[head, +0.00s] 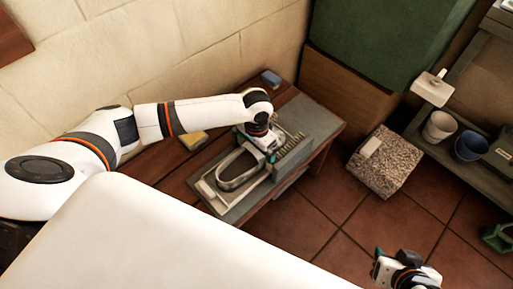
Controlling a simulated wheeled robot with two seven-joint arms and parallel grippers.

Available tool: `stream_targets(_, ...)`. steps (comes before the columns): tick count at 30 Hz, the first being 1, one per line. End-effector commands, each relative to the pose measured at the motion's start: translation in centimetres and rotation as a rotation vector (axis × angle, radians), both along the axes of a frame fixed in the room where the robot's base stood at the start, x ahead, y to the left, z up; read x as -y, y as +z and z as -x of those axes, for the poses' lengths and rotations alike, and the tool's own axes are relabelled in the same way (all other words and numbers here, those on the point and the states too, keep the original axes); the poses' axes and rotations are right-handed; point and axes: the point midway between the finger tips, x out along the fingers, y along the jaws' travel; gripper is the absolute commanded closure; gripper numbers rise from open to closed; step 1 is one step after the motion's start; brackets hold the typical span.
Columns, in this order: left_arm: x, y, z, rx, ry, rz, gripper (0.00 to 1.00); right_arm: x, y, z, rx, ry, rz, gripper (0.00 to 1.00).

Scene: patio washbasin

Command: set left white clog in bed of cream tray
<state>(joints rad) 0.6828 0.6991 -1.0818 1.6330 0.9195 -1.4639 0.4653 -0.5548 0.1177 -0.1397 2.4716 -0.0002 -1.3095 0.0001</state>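A pale clog (224,184) with a dark rounded opening is over the cream tray (212,199) on the wooden bench. I cannot tell whether the clog rests in the tray's bed or is held just above it. My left gripper (268,155) is at the clog's far right end, pointing down. Its fingertips are mostly hidden by its own hand, so its grip is unclear. My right gripper (379,262) is low at the right, over the tiled floor and far from the tray, with no object visible in it. Its finger gap is hard to make out.
A ribbed grey rack (290,145) stands just right of the clog. A yellow sponge (194,140) and a blue-grey block (271,78) lie along the wall side. A speckled stone block (383,165) stands on the floor. A shelf at right holds a white cup (439,127) and a blue cup (470,146).

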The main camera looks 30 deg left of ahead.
Motion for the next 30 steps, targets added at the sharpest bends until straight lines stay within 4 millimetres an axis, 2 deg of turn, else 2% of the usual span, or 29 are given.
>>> stream_targets(5,0.0,0.3,0.0,-0.001,0.000,0.000,0.00,0.1,0.1,0.2,-0.014,-0.001,0.003,0.64)
stream_targets(11,0.0,2.2,0.0,0.001,0.000,0.001,0.00,1.1,-0.8,3.4,-0.183,-0.015,0.038,0.64)
stream_targets(15,0.0,5.6,-0.1,0.004,0.000,0.001,0.00,1.7,0.0,5.4,-0.287,-0.023,0.059,0.64)
stream_targets(18,0.0,8.0,-0.1,0.003,0.000,0.000,0.00,1.7,0.9,5.4,-0.286,-0.023,0.059,0.64)
stream_targets(21,0.0,10.0,0.0,0.002,-0.001,0.001,0.00,1.6,-0.4,4.9,-0.296,-0.022,0.059,0.64)
stream_targets(24,0.0,10.9,0.0,0.000,0.000,0.000,0.00,1.5,-1.9,4.4,-0.300,-0.021,0.059,0.64)
stream_targets(30,0.0,11.9,0.0,0.001,0.000,0.000,0.00,1.4,-3.5,4.1,-0.306,-0.020,0.059,0.64)
